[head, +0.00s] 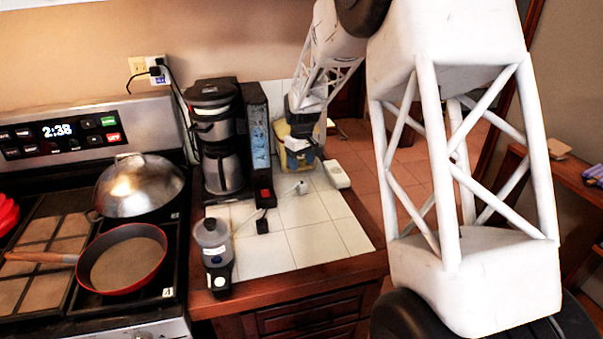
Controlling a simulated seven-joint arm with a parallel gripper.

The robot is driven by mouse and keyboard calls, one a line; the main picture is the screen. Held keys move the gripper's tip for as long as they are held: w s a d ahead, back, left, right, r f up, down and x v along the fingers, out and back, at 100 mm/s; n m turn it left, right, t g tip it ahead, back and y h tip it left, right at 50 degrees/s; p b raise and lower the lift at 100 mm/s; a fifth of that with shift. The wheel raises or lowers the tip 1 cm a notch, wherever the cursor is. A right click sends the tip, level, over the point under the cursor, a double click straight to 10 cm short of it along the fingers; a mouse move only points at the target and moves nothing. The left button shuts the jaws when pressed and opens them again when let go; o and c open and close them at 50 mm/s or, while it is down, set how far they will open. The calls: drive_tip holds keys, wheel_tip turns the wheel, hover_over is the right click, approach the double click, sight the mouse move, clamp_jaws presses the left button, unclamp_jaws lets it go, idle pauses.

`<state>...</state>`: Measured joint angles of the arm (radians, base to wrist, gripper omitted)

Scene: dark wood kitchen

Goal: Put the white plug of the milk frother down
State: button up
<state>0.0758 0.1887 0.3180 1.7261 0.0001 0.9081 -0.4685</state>
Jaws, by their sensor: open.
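A small white piece that looks like the plug (301,187) lies on the white tiled counter, with a thin pale cord running from it toward the front left. What looks like the milk frother (214,256), a clear-topped jar on a dark body, stands upright at the counter's front left corner. My gripper (297,150) is open, pointing down over the back of the counter, beyond the plug and apart from it. Its fingertips are small and partly lost against a yellowish object behind them. I see nothing held between them.
A black coffee maker (213,140) stands left of my gripper. A white power strip (336,175) lies near the counter's right edge. A small black plug or block (262,226) lies in front. The stove holds a red pan (123,261). Front right tiles are clear.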

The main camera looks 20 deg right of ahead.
drive_tip(key=shift+r, duration=1.55)
drive_tip(key=s+a+r+m, duration=0.1)
drive_tip(key=s+r, duration=0.3)
drive_tip(key=s, duration=0.4)
drive_tip(key=s+a+r+m+t, duration=0.1)
drive_tip(key=s+r, duration=0.3)
drive_tip(key=s, duration=0.4)
drive_tip(key=s+a+r, duration=0.2)
drive_tip(key=s+r, duration=0.2)
drive_tip(key=s, duration=0.4)
drive_tip(key=s+a+f+m+t, duration=0.1)
drive_tip(key=s+m, duration=0.1)
drive_tip(key=s, duration=2.3)
drive_tip(key=shift+s+a+f+m+t, duration=0.25)
drive_tip(key=shift+a+f+m+t, duration=0.05)
drive_tip(key=shift+f+m, duration=0.1)
